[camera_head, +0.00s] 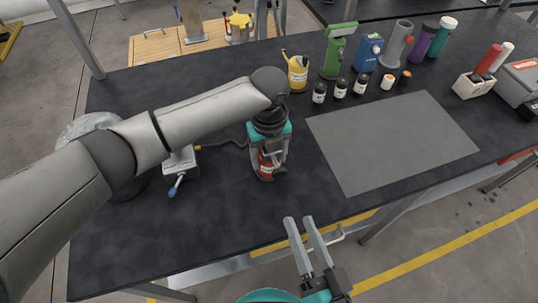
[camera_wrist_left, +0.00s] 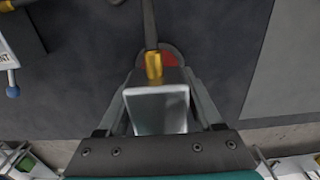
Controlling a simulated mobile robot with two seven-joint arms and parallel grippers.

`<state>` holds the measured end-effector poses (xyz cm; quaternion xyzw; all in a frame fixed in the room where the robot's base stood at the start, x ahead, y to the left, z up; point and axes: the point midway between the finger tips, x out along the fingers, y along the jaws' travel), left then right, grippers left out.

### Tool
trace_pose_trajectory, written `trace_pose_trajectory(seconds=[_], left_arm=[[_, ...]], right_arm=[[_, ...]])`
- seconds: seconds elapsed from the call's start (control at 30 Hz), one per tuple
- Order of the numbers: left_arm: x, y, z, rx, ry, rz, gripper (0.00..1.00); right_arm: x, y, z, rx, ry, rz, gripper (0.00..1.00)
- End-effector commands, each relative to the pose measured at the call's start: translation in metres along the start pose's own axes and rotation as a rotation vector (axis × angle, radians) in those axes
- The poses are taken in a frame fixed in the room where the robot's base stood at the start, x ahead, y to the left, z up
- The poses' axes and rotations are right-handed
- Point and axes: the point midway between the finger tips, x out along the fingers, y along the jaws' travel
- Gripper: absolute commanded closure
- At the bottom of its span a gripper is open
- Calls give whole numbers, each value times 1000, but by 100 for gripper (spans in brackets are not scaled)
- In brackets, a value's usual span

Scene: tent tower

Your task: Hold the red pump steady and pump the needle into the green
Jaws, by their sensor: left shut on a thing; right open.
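The red pump (camera_head: 265,172) stands on the dark bench top, left of the grey mat. My left gripper (camera_head: 268,158) is above it, shut on it from the top. In the left wrist view, my left gripper's fingers (camera_wrist_left: 160,105) lie on both sides of the pump's silver-grey block (camera_wrist_left: 157,108), with a brass fitting and hose at its far end and some red below. My right gripper (camera_head: 298,219) is open and empty in front of the bench's near edge, apart from the pump. I cannot make out a needle or a green zone.
A pale device with a blue-tipped lever (camera_head: 180,165) stands left of the pump. A dark hose joins the two areas. Bottles, a yellow can (camera_head: 297,72) and tools line the back. The grey mat (camera_head: 390,140) is bare.

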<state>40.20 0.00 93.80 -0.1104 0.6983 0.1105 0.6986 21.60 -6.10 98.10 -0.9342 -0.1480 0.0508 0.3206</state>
Motion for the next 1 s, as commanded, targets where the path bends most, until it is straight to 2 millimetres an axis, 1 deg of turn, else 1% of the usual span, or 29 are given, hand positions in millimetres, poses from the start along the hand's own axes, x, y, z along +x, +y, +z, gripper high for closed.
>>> trace_pose_trajectory(seconds=[0.03,0.07,0.47,1.0], left_arm=[[0,0,0,0,0,0,51],[0,0,0,0,0,0,54],[0,0,0,-1,-1,0,99],[-1,0,1,-1,-1,0,100]], right_arm=[[0,0,0,0,0,0,50],[0,0,0,0,0,0,50],[0,0,0,0,0,0,50],[0,0,0,0,0,0,50]])
